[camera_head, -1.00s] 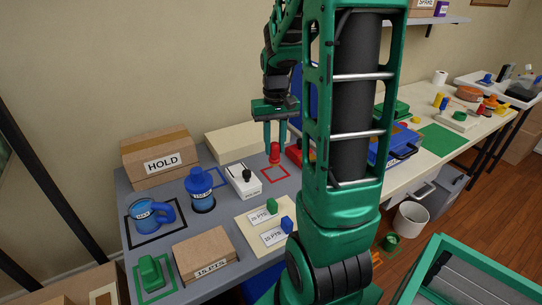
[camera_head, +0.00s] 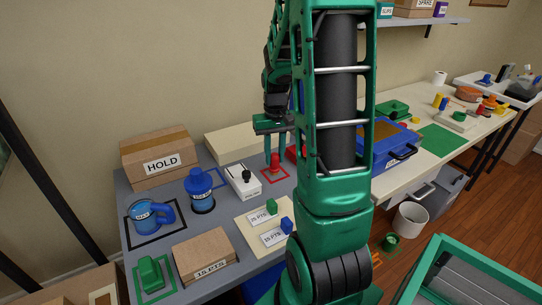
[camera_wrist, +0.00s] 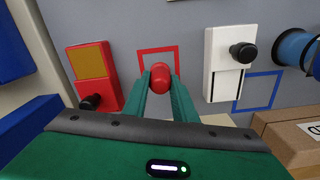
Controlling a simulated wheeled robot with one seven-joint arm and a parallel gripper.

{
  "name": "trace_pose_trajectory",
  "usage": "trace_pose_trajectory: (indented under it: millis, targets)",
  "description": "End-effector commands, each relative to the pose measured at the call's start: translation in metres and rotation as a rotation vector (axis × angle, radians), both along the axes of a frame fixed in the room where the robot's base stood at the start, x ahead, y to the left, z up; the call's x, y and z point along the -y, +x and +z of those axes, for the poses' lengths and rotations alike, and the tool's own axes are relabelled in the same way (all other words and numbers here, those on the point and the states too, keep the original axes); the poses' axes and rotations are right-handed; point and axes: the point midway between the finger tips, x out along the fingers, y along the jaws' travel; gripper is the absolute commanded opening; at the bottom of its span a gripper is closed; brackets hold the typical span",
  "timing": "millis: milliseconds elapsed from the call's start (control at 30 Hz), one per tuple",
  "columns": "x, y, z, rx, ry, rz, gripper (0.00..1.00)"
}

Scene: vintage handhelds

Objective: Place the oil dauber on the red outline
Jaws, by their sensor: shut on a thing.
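The oil dauber (camera_head: 275,161) is a small red piece with a rounded top, held upright. My gripper (camera_head: 274,157) is shut on it, with a green finger on each side. In the wrist view the dauber (camera_wrist: 160,74) sits between my fingertips (camera_wrist: 160,84). The red outline (camera_head: 285,178) is a thin square on the grey bench. In the head view the dauber's base shows inside it; I cannot tell if it touches the bench. In the wrist view the outline (camera_wrist: 142,49) shows behind the dauber, its lower part hidden by my fingers.
A white box with a black knob (camera_head: 244,181) stands just left of the outline. A red box with a yellow panel (camera_wrist: 90,68) stands on its other side. A blue bottle (camera_head: 201,190), a blue mug (camera_head: 148,215) and a HOLD carton (camera_head: 158,158) are farther left.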

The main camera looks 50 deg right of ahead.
Motion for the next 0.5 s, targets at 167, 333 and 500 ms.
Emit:
trace_pose_trajectory:
  millis: [167, 333, 500]
  targets:
    - [-0.0001, 0.0, -0.0003, 0.0, 0.0, 0.0, 0.43]
    - [-0.0002, 0.0001, -0.0001, 0.0, 0.0, 0.0, 0.43]
    - [0.0002, 0.0008, 0.0075, 0.003, -0.001, 0.0, 0.43]
